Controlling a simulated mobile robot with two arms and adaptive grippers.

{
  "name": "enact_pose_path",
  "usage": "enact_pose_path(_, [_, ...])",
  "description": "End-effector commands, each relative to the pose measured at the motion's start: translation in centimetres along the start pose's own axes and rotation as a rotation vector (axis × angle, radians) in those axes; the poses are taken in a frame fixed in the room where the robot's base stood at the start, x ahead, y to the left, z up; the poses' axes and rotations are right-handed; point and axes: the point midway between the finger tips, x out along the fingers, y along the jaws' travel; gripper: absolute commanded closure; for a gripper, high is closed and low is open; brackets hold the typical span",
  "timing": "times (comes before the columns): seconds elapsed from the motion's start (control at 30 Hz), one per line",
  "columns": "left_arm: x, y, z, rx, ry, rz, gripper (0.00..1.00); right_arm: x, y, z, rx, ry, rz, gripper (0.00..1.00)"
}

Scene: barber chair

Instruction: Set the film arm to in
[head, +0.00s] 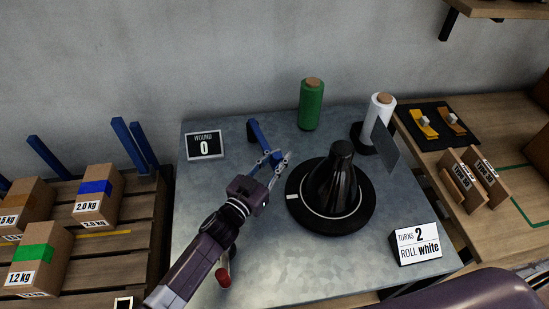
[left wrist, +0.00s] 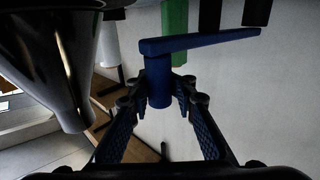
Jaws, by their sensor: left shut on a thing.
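The blue film arm (head: 256,133) stands on the grey metal table behind the turntable. Its bar runs from the back left toward the front right, ending in a short post by my left gripper. My left gripper (head: 272,163) is shut on that end. In the left wrist view the film arm's bar (left wrist: 205,42) runs off to the right, and its round post hangs between the fingers of the left gripper (left wrist: 157,93). My right gripper is not in view.
A black wrapped cone (head: 338,180) stands on the round turntable (head: 365,212), close right of my gripper. Green (head: 311,106) and white (head: 378,118) rolls stand behind. A red-knobbed handle (head: 223,277) is in front. Signs read "WOUND 0" (head: 204,146) and "TURNS 2 ROLL white" (head: 417,244).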

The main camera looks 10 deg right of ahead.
Motion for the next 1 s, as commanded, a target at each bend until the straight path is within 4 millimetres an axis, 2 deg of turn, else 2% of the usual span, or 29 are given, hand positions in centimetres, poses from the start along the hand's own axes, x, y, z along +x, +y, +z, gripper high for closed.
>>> enact_pose_path(0.03, [-0.1, 0.8, 0.4, -0.006, -0.003, 0.012, 1.00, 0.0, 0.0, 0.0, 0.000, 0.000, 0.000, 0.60])
enact_pose_path(0.23, [-0.1, 0.8, 0.4, -0.007, -0.003, 0.012, 1.00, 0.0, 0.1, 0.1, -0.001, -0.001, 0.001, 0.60])
enact_pose_path(0.27, [-0.1, 0.8, 0.4, -0.007, -0.004, 0.012, 0.78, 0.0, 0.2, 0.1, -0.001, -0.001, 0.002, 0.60])
enact_pose_path(0.4, [-0.1, 0.7, 0.4, -0.006, -0.004, 0.010, 0.63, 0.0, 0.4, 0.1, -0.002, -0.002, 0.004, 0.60])
enact_pose_path(0.77, [-0.5, 0.3, 0.2, -0.002, -0.002, 0.005, 0.63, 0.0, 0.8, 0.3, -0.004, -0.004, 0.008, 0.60])
enact_pose_path(0.87, [-1.5, 0.3, 0.3, -0.001, -0.003, 0.005, 0.63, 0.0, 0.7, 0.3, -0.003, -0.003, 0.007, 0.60])
enact_pose_path(1.0, [-3.9, 0.3, 0.4, -0.003, -0.005, 0.006, 0.63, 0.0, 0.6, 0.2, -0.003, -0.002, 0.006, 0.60])
